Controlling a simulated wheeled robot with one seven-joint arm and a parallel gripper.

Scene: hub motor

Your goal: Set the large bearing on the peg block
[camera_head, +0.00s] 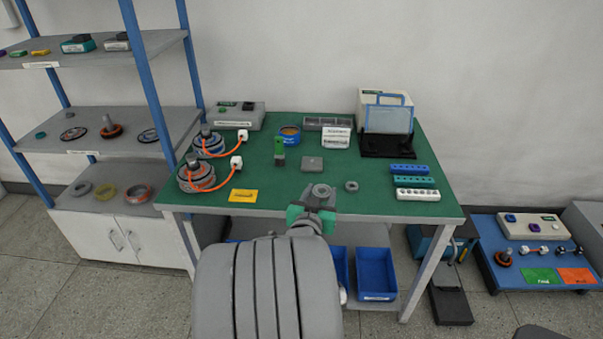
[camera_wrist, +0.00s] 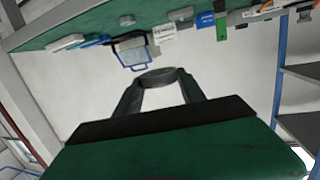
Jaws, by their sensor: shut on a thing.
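My gripper (camera_head: 318,202) is above the front edge of the green table, shut on a grey ring, the large bearing (camera_head: 321,187). A smaller grey ring (camera_head: 351,186) lies on the table to the right, apart from my gripper.
A green upright piece (camera_head: 279,152) stands left of the grey block. Two motor units with orange cables (camera_head: 197,176) are at the left. A yellow label (camera_head: 243,196) lies near the front edge. A blue-framed machine (camera_head: 388,120) stands behind.

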